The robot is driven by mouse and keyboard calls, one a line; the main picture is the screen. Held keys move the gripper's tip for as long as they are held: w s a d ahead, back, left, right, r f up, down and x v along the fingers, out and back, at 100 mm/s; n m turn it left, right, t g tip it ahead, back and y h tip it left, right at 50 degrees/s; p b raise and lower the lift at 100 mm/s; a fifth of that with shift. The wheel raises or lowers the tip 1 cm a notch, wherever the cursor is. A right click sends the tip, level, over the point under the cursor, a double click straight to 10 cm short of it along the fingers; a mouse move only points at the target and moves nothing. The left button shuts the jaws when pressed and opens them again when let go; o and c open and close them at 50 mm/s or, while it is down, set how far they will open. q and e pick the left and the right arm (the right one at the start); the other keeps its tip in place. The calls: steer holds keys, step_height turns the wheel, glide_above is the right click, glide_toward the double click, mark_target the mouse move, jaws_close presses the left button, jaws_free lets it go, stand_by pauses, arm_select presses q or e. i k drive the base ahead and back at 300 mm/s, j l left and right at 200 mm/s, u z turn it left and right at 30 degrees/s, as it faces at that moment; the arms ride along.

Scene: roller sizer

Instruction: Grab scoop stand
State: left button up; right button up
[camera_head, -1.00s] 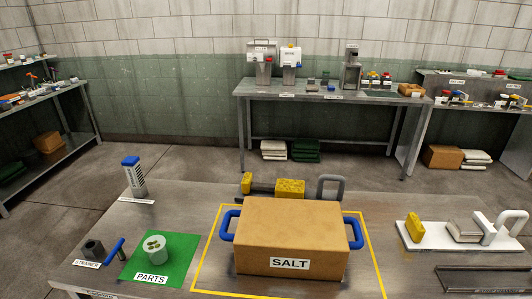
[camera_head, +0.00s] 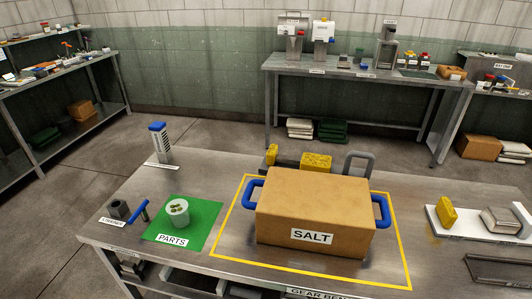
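I cannot tell which thing is the scoop stand; no label that I can read names it. A tall grey metal stand-like thing (camera_head: 387,48) is on the back table, its label too small to read. A grey upright holder with a blue top (camera_head: 159,143) stands at the near table's back left. Neither of my grippers is in view.
The near table (camera_head: 125,185) holds a SALT box (camera_head: 315,208) with blue handles inside a yellow outline, a cup (camera_head: 178,212) on the green PARTS mat (camera_head: 205,225), and yellow sponges (camera_head: 316,161). The back table (camera_head: 350,72) and left shelves (camera_head: 50,75) hold small items. Floor (camera_head: 210,145) between is clear.

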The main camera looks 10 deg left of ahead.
mark_target(511, 225)
steer(key=z, duration=1.35)
